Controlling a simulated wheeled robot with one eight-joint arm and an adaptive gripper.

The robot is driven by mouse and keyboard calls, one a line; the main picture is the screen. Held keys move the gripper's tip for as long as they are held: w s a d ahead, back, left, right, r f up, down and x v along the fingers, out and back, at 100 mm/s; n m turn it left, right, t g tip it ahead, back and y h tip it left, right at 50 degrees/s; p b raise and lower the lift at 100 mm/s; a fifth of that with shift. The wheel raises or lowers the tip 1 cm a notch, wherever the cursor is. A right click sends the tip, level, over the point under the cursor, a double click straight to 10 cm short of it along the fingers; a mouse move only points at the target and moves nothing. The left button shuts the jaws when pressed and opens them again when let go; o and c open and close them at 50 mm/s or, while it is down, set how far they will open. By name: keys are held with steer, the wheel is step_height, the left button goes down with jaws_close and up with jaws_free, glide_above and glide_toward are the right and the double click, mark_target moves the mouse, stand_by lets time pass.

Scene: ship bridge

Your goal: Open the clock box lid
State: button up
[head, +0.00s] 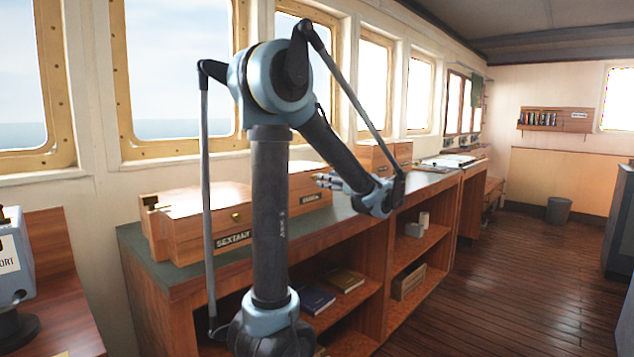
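Several closed wooden boxes stand on the green-topped counter under the windows. The nearest box (200,222) bears a plate reading SEXTANT and has a brass knob on its front. Behind it is a second wooden box (300,188), lid down, with a dark plate too small to read surely. A third box (378,158) stands farther along. I cannot tell for sure which one is the clock box. My gripper (322,180) points left, close to the right end of the second box. Whether they touch, and whether the fingers are open, is unclear. My arm hides part of the boxes.
The counter (350,207) has open shelves below with books (317,300) and small boxes. Papers (447,161) lie on its far end. The wooden floor (500,290) to the right is clear, with a bin (558,211) at the far wall.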

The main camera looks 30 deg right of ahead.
steer(key=shift+x, duration=2.2)
